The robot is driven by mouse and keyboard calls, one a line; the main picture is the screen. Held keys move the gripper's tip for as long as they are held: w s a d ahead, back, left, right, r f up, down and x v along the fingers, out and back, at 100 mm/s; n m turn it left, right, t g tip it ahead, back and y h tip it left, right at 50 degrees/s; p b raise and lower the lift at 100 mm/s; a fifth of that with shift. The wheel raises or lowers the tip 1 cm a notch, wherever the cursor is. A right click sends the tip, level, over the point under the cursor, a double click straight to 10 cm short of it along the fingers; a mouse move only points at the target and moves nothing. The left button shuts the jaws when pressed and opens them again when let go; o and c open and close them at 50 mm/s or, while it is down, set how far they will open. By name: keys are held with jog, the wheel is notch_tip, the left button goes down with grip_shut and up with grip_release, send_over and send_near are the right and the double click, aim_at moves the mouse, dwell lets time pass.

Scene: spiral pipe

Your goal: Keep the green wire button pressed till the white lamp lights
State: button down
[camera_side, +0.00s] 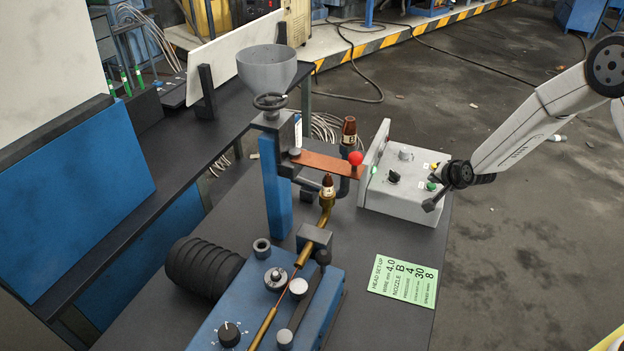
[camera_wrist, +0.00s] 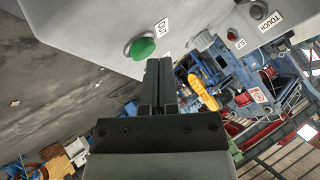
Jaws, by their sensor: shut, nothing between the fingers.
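A pale grey control box (camera_side: 405,190) stands on the right of the bench. A green button (camera_side: 432,186) on it is beside my gripper (camera_side: 430,206). In the wrist view a round green button (camera_wrist: 140,47) with a small white label sits on the box face. My gripper (camera_wrist: 158,64) is shut and empty, with its fingertips just below and right of that button. I cannot tell whether they touch it. I cannot pick out a lit white lamp; a pale grey round part (camera_side: 405,153) is on the box, unlit as far as I see.
The box also carries a black knob (camera_side: 393,177) and a yellow part (camera_side: 435,165). A red ball-ended lever (camera_side: 355,158) is left of it. A green set-up card (camera_side: 403,282) lies in front. The floor right of the bench is open.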

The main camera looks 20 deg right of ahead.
aim_at(432, 187)
jog(key=shift+f, duration=0.4)
dwell(2.3)
jog(key=shift+r, duration=0.1)
dwell(0.7)
jog(key=shift+r, duration=0.75)
jog(key=shift+r, duration=0.15)
jog(key=shift+r, duration=2.35)
